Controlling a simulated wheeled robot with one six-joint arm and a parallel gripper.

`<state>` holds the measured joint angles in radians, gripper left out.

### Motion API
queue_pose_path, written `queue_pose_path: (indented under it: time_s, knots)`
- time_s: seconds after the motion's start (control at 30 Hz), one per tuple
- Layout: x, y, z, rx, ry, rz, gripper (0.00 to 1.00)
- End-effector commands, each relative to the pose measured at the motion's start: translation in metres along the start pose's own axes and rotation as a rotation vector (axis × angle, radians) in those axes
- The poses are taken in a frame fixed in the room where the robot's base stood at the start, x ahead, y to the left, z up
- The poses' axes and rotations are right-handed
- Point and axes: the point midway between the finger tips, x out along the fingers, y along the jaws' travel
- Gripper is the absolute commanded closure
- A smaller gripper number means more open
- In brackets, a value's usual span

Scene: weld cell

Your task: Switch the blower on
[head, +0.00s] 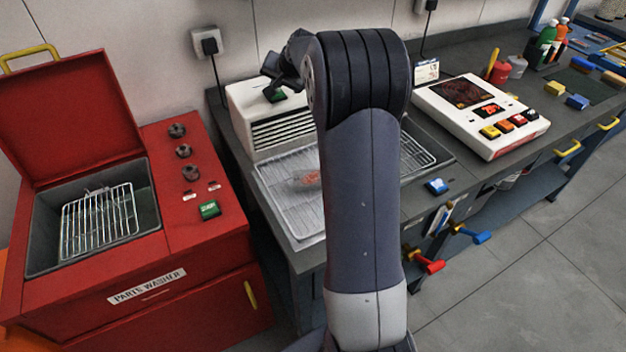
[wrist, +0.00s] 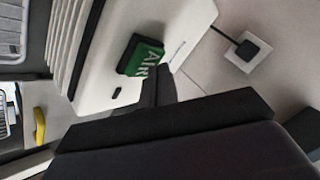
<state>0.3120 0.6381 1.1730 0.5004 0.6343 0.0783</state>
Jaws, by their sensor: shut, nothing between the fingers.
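The blower (head: 275,128) is a white box with dark louvres on its front, standing at the back left of the grey bench. On its top is a green rocker switch (head: 277,96), partly behind my gripper; in the wrist view the switch (wrist: 141,56) reads "AIR" and looks tilted. A small dark mark (wrist: 117,92) lies beside it on the white top. My gripper (head: 272,88) is shut and empty, pointing down at the switch. In the wrist view its fingertips (wrist: 155,72) are right at the switch's edge; I cannot tell whether they touch it.
A wire-rack tray (head: 285,200) sits in front of the blower, partly hidden by my arm. A red parts washer (head: 85,120) with raised lid and its own green switch (head: 209,209) stands left. A white control box (head: 480,115) is right. A wall outlet (head: 210,45) is behind.

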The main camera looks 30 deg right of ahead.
Motion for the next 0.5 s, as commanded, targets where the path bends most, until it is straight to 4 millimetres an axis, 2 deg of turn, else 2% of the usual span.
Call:
queue_pose_path:
  time_s: [0.5]
  knots:
    - [0.0032,0.0023,0.0023,0.0,0.0,0.0,1.0]
